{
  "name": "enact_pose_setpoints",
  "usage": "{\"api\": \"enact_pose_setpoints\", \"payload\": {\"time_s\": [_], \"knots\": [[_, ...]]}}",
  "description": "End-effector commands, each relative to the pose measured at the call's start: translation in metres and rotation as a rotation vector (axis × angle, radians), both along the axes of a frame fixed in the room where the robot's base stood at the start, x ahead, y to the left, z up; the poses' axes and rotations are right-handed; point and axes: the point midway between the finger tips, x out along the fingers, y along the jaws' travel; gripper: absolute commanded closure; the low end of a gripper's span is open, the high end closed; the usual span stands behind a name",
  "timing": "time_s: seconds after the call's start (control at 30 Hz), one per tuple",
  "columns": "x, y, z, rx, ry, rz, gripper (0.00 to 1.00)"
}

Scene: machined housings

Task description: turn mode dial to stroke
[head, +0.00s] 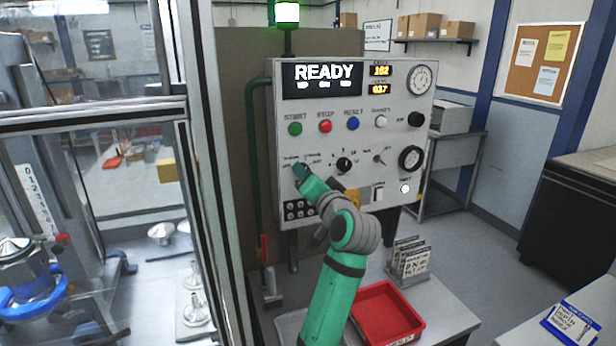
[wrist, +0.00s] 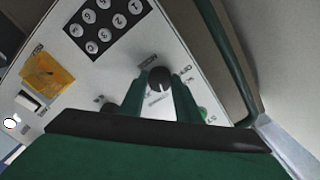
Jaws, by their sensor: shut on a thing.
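The control panel (head: 330,215) is a pale upright box with a READY display. My gripper (head: 301,172) is at its left dial, in the row below the coloured buttons, and hides most of that dial in the head view. In the wrist view a round black dial knob (wrist: 160,78) sits between my two green fingertips, which are shut on its sides. My gripper (wrist: 160,84) fills the lower part of that view. Small labels surround the dial. I cannot read which position it points to, nor confirm the word stroke.
A second black knob (head: 344,164) sits right of my gripper. Green (head: 295,129), red (head: 326,127) and blue (head: 353,124) buttons are above. A keypad (wrist: 104,22) and yellow flap (wrist: 47,72) lie close by. A red tray (head: 388,312) is on the table below.

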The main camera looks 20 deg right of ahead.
Motion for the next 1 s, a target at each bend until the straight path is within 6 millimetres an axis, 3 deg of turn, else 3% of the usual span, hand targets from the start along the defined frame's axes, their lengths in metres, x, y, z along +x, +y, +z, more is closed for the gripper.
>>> {"api": "enact_pose_setpoints", "payload": {"time_s": [0.37,0.4,0.47,0.5,0.83,1.0], "knots": [[0.000,0.000,-0.001,0.005,0.002,0.000,0.93],[0.000,0.000,-0.001,0.005,0.002,0.000,0.68],[0.000,0.000,-0.001,0.005,0.002,0.000,0.53],[0.000,0.000,-0.001,0.005,0.002,0.000,0.51],[-0.003,0.001,0.000,0.004,0.001,0.001,0.51],[-0.023,-0.002,0.000,0.003,-0.001,-0.001,0.51]]}}
